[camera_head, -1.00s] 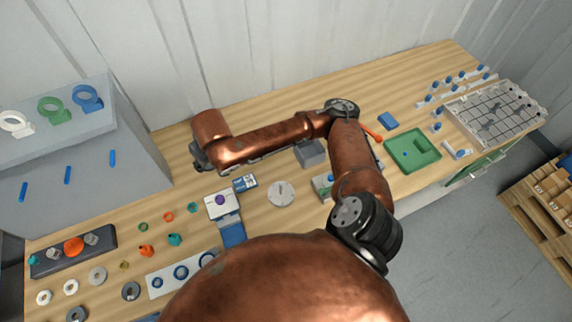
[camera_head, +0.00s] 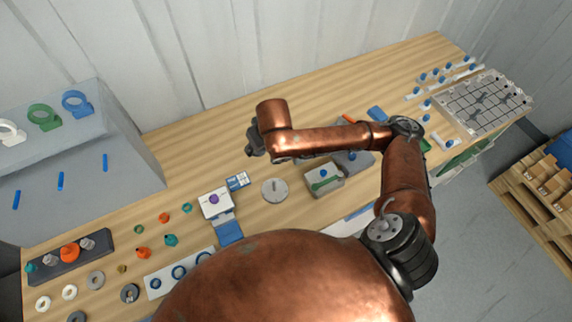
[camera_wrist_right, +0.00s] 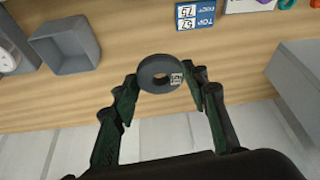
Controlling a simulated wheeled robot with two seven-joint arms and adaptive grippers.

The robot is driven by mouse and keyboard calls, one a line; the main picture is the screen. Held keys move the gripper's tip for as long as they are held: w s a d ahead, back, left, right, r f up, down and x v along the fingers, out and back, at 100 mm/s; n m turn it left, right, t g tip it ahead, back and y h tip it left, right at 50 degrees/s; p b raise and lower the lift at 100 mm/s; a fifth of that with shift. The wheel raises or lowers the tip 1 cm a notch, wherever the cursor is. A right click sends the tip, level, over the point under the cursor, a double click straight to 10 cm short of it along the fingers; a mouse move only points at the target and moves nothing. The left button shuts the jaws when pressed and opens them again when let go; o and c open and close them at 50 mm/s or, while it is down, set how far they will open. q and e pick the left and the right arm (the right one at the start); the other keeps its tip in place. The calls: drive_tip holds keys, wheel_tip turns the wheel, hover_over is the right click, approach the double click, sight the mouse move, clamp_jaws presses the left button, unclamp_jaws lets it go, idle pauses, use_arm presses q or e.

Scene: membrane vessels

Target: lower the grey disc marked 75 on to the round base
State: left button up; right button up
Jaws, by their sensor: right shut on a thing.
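In the head view my right gripper (camera_head: 256,142) is above the back of the bench; the disc cannot be made out there. The round base (camera_head: 274,190) is a pale disc with a short upright peg, standing on the bench in front and slightly right of the gripper. The base is not seen in the wrist view. My left gripper is not in view.
A blue and white card (camera_head: 237,181) lies left of the base, and a box with a green bar (camera_head: 324,178) stands to its right. An open grey box (camera_wrist_right: 66,46) shows in the wrist view. A grey stand (camera_head: 80,160) is at far left.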

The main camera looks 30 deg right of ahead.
use_arm(q)
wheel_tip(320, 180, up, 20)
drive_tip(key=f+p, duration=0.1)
drive_tip(key=p, duration=1.7)
use_arm(e)
drive_tip(key=s+d+f+n+g+y, duration=0.1)
drive_tip(key=s+n+g+y, duration=0.1)
drive_tip(key=s+n, duration=0.35)
drive_tip(key=s+d+f+n+g+y, duration=0.1)
drive_tip(key=s+f+n+y, duration=0.1)
drive_tip(key=n, duration=0.7)
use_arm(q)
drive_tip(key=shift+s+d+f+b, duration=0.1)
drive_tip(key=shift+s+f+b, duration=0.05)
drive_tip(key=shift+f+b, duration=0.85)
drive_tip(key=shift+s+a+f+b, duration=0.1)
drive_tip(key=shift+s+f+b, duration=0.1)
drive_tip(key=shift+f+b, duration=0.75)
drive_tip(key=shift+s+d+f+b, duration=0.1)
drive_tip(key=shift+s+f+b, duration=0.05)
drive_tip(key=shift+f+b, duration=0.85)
use_arm(e)
drive_tip(key=shift+g, duration=0.3)
drive_tip(key=shift+s+a+f, duration=0.1)
drive_tip(key=shift+f, duration=2.05)
drive_tip(key=shift+s+a+f, duration=0.1)
drive_tip(key=shift+f, duration=2)
drive_tip(key=o, duration=1.2)
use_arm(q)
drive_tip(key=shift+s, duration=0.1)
